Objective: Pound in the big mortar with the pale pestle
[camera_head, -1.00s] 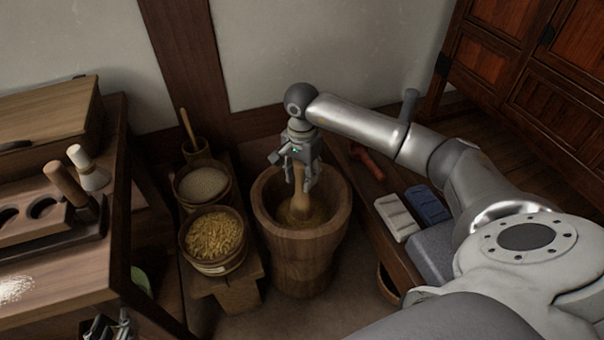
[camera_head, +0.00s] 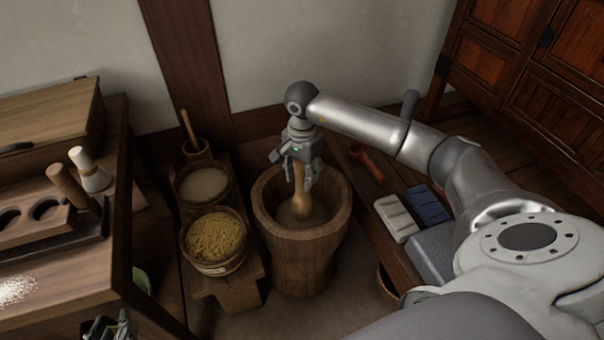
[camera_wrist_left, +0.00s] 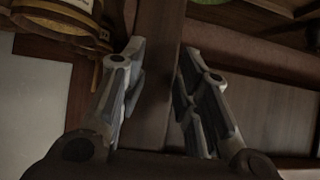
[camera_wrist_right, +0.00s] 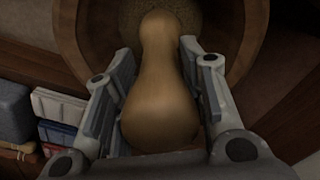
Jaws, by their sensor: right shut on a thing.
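The big mortar (camera_head: 303,262) is a wooden tub standing upright on the floor, with greyish-brown grainy stuff inside. The pale pestle (camera_head: 301,196) stands roughly upright in its mouth. My right gripper (camera_head: 304,172) is above the mortar, shut on the pestle; in the right wrist view the fingers (camera_wrist_right: 160,90) flank the bulging wooden pestle (camera_wrist_right: 160,75). Its far end is over or in the speckled contents; contact is unclear. My left gripper (camera_head: 108,328) is at the lower left edge by the worktable, open and empty in the left wrist view (camera_wrist_left: 160,75).
Left of the mortar, a low bench (camera_head: 232,292) bears a tub of yellow grain (camera_head: 216,238) and a tub of pale grain (camera_head: 203,184). A shelf at right holds white (camera_head: 394,217) and blue (camera_head: 428,205) blocks. A worktable (camera_head: 70,265) stands at far left.

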